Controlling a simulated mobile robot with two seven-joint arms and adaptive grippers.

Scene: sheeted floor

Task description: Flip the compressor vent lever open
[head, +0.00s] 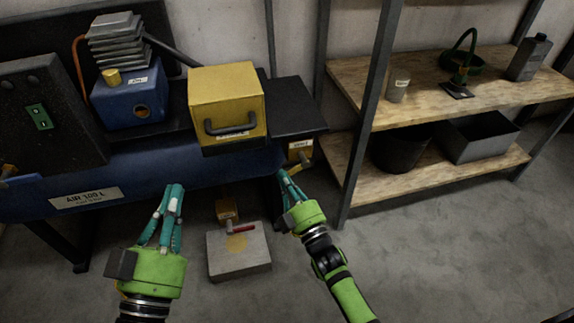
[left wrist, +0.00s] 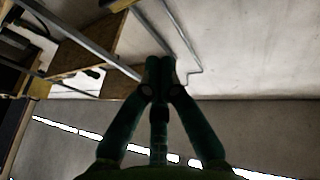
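The compressor has a blue tank (head: 120,185) at the left of the head view. At the tank's right end is a brass valve (head: 300,154) with a small label I cannot read and a yellowish lever (head: 299,167). A second brass valve (head: 227,209) with a red lever (head: 241,228) is below the tank. I cannot read which is marked as the vent. My right gripper (head: 283,173) has its fingertips close beside the yellowish lever; contact and closure are unclear. My left gripper (head: 176,188) is shut and empty in front of the tank, its fingertips together in the left wrist view (left wrist: 160,64).
A grey block (head: 240,262) is on the floor under the red lever. A yellow box with a dark handle (head: 226,95) sits above the tank. A wooden shelf unit (head: 430,112) with several containers stands at the right. The floor at front right is clear.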

